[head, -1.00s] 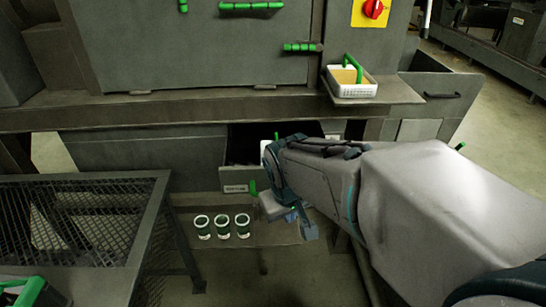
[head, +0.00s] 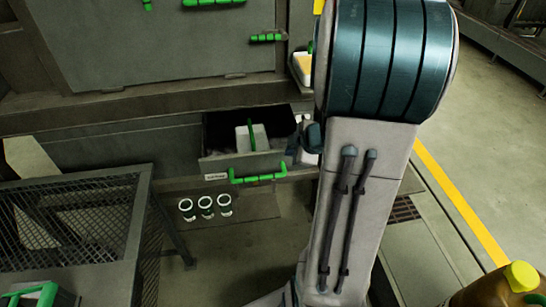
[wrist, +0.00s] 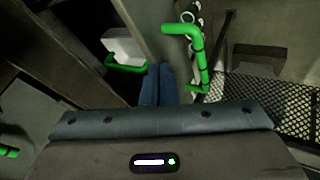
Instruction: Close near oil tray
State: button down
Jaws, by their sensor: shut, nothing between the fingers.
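The near oil tray is most likely the grey drawer (head: 218,165) under the machine's ledge in the head view, which stands pulled out. A green bar handle (head: 258,178) is on its front, and a white box with a green handle (head: 243,138) sits inside. In the wrist view the drawer's handle (wrist: 203,62) is right of my fingers and the white box (wrist: 122,46) is to their left. My gripper (wrist: 157,85) is shut and empty, close to the drawer front's end. Contact cannot be told. In the head view my arm mostly hides the gripper.
Three white-rimmed cups (head: 205,206) stand on a low shelf below the drawer. A mesh-topped table (head: 70,230) is at the left. A white basket (head: 302,68) on the ledge is partly hidden by my arm. Open floor (head: 500,130) lies at the right.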

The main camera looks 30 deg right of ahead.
jog(key=s+y, duration=0.1)
jog(key=n+b, duration=0.1)
jog(key=b, duration=0.3)
send_near(269, 169)
jog(key=w+f, duration=0.2)
jog(key=f, duration=0.1)
jog(key=shift+w+a+g, duration=0.15)
jog(key=shift+a+g, duration=0.25)
jog(key=shift+w+a+f, duration=0.2)
jog(key=shift+w+f, duration=0.2)
jog(key=shift+w, duration=0.05)
